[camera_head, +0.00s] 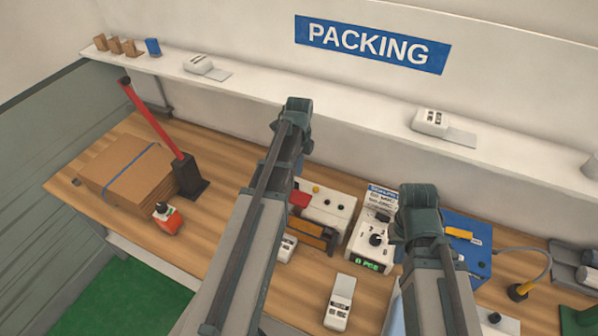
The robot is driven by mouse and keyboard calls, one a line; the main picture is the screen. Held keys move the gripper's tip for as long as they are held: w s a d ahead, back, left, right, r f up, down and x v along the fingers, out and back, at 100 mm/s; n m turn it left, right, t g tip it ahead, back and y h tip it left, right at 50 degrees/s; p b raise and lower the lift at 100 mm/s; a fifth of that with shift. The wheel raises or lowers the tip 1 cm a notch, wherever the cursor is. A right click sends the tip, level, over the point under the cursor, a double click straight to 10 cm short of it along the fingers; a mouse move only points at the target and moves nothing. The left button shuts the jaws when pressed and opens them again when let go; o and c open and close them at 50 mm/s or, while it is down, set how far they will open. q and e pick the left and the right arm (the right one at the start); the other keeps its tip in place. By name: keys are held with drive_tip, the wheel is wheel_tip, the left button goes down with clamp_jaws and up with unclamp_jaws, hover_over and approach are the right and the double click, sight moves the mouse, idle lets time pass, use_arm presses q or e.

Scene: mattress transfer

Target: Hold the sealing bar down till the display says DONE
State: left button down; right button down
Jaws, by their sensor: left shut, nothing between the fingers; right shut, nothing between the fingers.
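A white control unit (374,240) stands on the bench in the head view, with a dial, a sealing chart above it and a small green display (366,265). The display seems to read "0 PCS"; I cannot read DONE on it. To its left is a white machine (329,208) with a red part and an orange-brown front, partly behind my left arm. To its right is a blue machine (467,236) with a yellow piece on top, partly behind my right arm. I cannot tell which part is the sealing bar. My arms cross the view; no fingertips show.
A long red lever (150,118) rises from a black base beside a cardboard stack (131,172). A red bottle (167,220) stands near the bench's front edge. A white device (339,306) lies at the front. A cable runs to a yellow-topped fitting (518,291). A shelf (260,122) runs behind.

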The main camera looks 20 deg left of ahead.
sight(299, 199)
use_arm(q)
wheel_tip(299, 199, down, 13)
drive_tip(key=b, duration=1.2)
drive_tip(key=shift+r, duration=0.2)
wheel_tip(299, 199, down, 4)
drive_tip(key=b, duration=0.3)
drive_tip(key=shift+r, duration=0.25)
drive_tip(key=shift+s+f+b, duration=0.1)
drive_tip(key=shift+b, duration=0.25)
drive_tip(key=shift+s+d, duration=0.1)
